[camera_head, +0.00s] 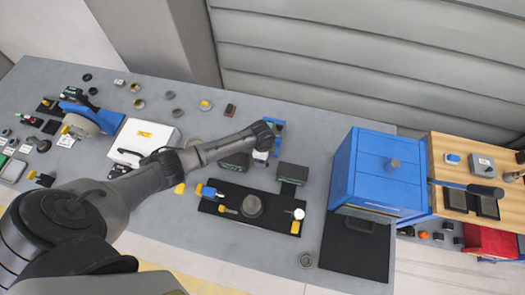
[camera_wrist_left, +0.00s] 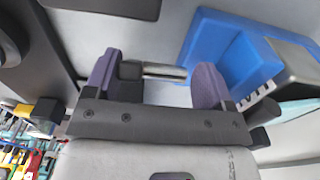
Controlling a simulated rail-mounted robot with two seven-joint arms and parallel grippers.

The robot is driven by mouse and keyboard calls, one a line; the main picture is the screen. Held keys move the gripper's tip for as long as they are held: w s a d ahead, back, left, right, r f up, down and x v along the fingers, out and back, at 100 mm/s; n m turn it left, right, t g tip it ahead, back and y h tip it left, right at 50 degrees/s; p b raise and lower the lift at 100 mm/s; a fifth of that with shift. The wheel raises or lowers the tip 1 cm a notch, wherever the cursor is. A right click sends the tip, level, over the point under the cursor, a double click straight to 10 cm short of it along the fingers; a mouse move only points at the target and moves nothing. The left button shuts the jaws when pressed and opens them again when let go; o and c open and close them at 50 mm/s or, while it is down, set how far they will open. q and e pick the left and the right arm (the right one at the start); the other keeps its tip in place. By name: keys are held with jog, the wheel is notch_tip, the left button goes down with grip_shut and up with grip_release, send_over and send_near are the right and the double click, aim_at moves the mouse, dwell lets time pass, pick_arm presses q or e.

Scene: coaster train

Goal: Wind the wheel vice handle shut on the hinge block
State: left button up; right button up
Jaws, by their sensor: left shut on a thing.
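My left gripper (camera_head: 261,158) reaches in from the left to the blue vice (camera_head: 279,127) at the back middle of the bench. In the left wrist view its two purple fingers (camera_wrist_left: 158,82) are on either side of a silver handle bar (camera_wrist_left: 164,72) with a dark end, and it is shut on this handle. The blue vice body (camera_wrist_left: 222,52) is just beyond, to the right. A grey metal part (camera_wrist_left: 297,62) shows beside the blue body; I cannot tell whether it is the hinge block or a jaw. My arm hides much of the vice in the head view. My right gripper is not in view.
A dark box (camera_head: 293,173) stands just right of the gripper. A black tray (camera_head: 226,207) with a round dark part lies in front. A blue cabinet (camera_head: 383,172) stands to the right, a white case (camera_head: 146,140) to the left. Bare bench (camera_head: 312,142) lies between vice and cabinet.

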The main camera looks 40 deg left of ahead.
pick_arm(q)
jog(key=shift+w+d+r+g+y+p, duration=0.15)
jog(key=shift+g+y+p, duration=0.1)
jog(key=shift+y, duration=0.15)
jog(key=shift+s+d+r+g+y+p, duration=0.1)
jog(key=shift+d+g+y+p, duration=0.1)
jog(key=shift+y, duration=0.2)
jog(key=shift+w+g+y, duration=0.1)
jog(key=shift+g+y, duration=0.35)
jog(key=shift+y, duration=0.35)
jog(key=shift+d+f+g+y, duration=0.1)
jog(key=shift+g+y, duration=0.25)
jog(key=shift+y, duration=0.3)
jog(key=shift+d+f+g+y, duration=0.1)
jog(key=shift+g+y, duration=0.25)
jog(key=shift+y, duration=0.3)
jog(key=o, duration=0.6)
jog(key=v, duration=1.3)
jog(key=shift+w+d+r, duration=0.15)
jog(key=shift+w+d, duration=0.05)
jog(key=shift+d, duration=0.2)
